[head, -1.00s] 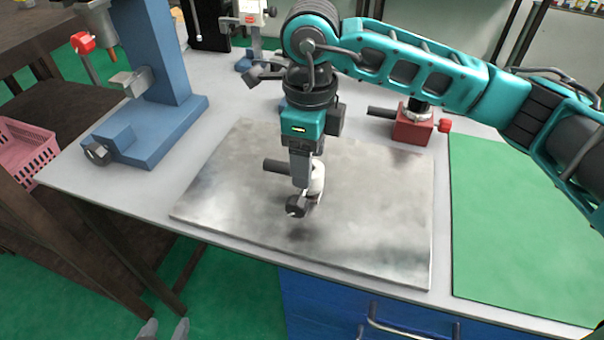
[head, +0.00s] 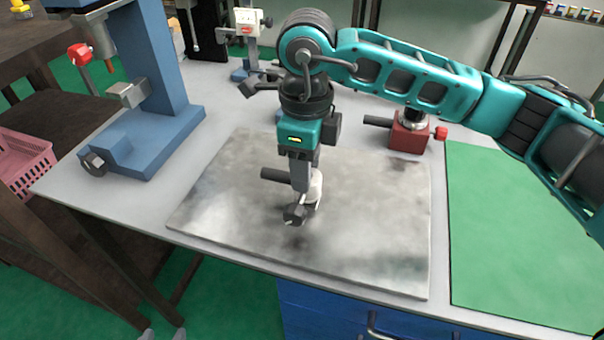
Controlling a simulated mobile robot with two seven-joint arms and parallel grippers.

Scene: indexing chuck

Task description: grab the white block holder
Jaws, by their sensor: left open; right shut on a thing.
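My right gripper (head: 299,187) comes down from the right over the grey metal plate (head: 240,225). It is shut on a small white holder (head: 315,187) with a dark bar at its left and a dark knob at its front. The gripper hides part of the holder. I cannot tell whether the holder touches the plate.
A red block (head: 408,137) with a dark bar and red knob stands behind the plate. A blue press stand (head: 150,125) is at left, a white-topped device (head: 246,18) at the back. A green mat (head: 515,230) lies at right, clear.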

